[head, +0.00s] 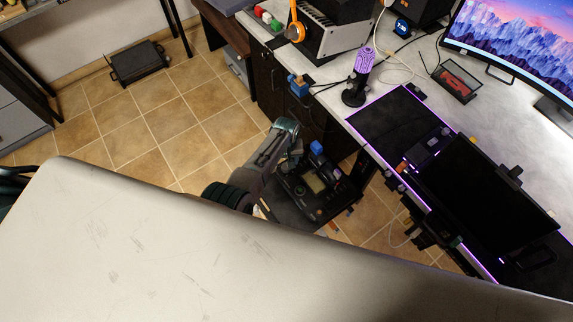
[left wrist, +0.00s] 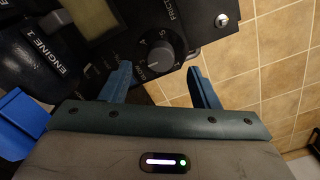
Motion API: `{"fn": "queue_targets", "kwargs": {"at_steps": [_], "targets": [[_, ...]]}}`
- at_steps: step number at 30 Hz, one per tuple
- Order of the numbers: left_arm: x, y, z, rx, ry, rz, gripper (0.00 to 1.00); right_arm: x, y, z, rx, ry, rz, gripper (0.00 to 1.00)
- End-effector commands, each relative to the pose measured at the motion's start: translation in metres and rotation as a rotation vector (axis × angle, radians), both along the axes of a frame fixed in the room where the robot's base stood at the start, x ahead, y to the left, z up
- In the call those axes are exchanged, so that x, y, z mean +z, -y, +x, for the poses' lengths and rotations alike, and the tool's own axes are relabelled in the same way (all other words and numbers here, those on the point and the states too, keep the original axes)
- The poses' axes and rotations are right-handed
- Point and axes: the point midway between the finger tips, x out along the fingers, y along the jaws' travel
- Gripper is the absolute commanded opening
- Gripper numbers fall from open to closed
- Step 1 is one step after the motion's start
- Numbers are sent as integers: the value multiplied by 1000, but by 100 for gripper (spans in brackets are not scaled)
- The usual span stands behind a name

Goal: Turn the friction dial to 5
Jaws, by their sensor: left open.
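The friction dial (left wrist: 159,57) is a round grey knob on a dark panel, with white markings around it and a partly cut-off "FRICT" label above. I cannot read its setting surely. My left gripper (left wrist: 160,68) is open, with one blue finger on each side of the dial's lower part. I cannot tell whether the fingers touch it. In the head view the control unit (head: 318,186) stands beside the desk, and my left arm reaches over its left side. The dial is too small to make out there. My right gripper is not in view.
A screen (left wrist: 95,17), an "ENGINE 1" label and a blue part (left wrist: 22,120) lie left of the dial. The desk (head: 420,70) holds a purple microphone (head: 361,72) and monitors. Tiled floor (head: 130,130) is open at left. The lower head view is blocked.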

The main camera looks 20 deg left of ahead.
Motion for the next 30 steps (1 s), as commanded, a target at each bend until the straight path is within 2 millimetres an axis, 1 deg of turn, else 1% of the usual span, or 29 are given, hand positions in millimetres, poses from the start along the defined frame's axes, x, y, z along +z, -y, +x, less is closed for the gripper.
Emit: {"fn": "queue_targets", "kwargs": {"at_steps": [1,4,9,14,21,23,24,26,28,30], "targets": [[-9,0,1,0,-1,1,55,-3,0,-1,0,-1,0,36],[-23,0,0,0,-1,0,55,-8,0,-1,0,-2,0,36],[-37,0,0,-1,0,0,55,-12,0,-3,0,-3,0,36],[-41,0,0,-1,1,-1,55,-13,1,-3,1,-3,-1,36],[-41,0,0,0,1,-1,55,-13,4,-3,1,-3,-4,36],[-41,0,0,0,1,-1,46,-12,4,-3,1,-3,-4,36],[-41,0,0,-1,1,-1,38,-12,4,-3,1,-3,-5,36],[-41,0,0,-1,1,-1,26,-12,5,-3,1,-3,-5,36],[-41,0,0,-1,1,-1,12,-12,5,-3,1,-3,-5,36],[-41,0,0,-1,1,-1,11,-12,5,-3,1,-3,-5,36]]}}
